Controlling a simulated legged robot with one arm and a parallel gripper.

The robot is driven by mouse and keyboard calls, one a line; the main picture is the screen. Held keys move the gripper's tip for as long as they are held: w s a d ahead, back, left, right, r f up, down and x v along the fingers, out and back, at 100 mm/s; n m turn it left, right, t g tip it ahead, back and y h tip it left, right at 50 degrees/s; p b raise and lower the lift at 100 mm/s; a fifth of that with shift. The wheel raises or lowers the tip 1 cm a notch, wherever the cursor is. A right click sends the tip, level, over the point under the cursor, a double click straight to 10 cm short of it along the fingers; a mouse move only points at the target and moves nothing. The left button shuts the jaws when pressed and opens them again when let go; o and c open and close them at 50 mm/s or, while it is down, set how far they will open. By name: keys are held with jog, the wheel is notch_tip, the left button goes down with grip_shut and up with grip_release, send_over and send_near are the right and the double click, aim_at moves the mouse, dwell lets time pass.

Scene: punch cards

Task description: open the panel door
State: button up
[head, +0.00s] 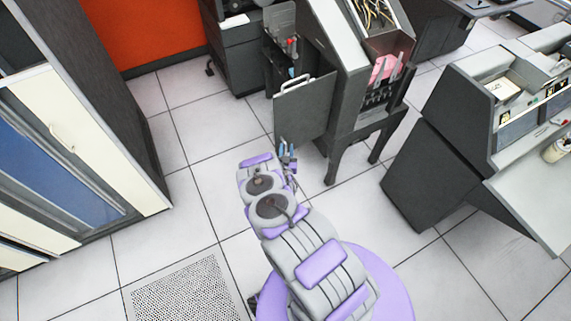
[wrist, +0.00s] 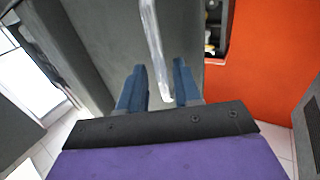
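The panel door (head: 304,110) is a dark grey flat panel on the left side of the grey machine, with a pale bar handle (head: 296,82) near its upper edge. A recess with small red and blue parts shows behind its top. In the wrist view the grey door (wrist: 105,35) fills the middle and the handle (wrist: 152,40) runs down between my blue fingertips. My gripper (wrist: 160,72) is open, with a gap on both sides of the handle. In the head view my gripper (head: 287,154) is at the door's lower left; whether it touches is unclear.
The grey machine (head: 338,62) stands on legs right of the door. A console (head: 430,150) is farther right. A tall cabinet (head: 75,130) stands at left, an orange wall (head: 145,30) behind. The tiled floor (head: 205,150) between cabinet and door is clear.

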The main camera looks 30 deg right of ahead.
jog(key=v, duration=1.6)
jog(key=shift+s+b, duration=0.35)
jog(key=shift+b, duration=0.1)
jog(key=shift+a+f, duration=0.1)
